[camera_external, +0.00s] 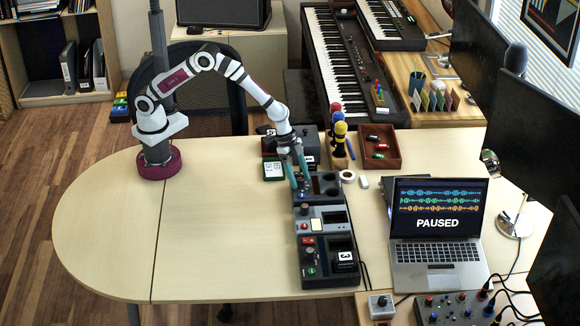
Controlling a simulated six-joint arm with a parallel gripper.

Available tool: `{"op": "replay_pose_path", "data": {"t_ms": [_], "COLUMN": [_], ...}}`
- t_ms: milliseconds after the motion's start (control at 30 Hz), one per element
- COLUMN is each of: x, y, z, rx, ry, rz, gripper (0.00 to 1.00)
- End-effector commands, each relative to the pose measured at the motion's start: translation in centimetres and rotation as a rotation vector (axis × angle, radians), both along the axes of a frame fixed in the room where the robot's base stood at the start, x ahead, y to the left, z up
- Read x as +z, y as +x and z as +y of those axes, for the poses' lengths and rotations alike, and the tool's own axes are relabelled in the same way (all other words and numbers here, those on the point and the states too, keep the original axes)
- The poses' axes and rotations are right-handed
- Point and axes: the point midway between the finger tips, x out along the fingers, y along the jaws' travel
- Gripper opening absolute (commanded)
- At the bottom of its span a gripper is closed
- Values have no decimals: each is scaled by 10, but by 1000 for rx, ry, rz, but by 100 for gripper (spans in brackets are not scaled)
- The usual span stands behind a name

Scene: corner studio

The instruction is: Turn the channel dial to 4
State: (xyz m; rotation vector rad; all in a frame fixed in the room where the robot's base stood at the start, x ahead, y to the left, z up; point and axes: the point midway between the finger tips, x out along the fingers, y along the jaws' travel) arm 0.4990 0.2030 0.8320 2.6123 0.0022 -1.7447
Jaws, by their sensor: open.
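A row of dark control units stands on the table, with a back unit (322,190), a grey-topped middle unit (323,220) and a front unit (318,262). Each seems to carry small knobs, but their markings are too small to read. I cannot tell which knob is the channel dial or what it points to. My gripper (299,184) points down with teal fingers spread apart over the left end of the back unit. Its fingertips are at or just above that end, and contact is unclear. The fingers partly hide what lies beneath.
A laptop (436,252) reading PAUSED stands to the right. A small box with a knob (381,304) and a mixer (455,308) sit at the front. Microphones (340,134) and a brown tray (377,150) stand behind. The table's left half (220,230) is clear.

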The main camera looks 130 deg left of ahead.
Motion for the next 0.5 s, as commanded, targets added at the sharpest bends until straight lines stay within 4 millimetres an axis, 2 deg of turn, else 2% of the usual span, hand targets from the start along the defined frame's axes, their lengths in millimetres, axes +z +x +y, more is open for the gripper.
{"op": "replay_pose_path", "data": {"t_ms": [267, 500], "x": [-2, -2], "y": [1, 1], "z": [0, 0], "rx": [0, 0], "ry": [0, -1], "rz": [0, 0], "gripper": [64, 21]}}
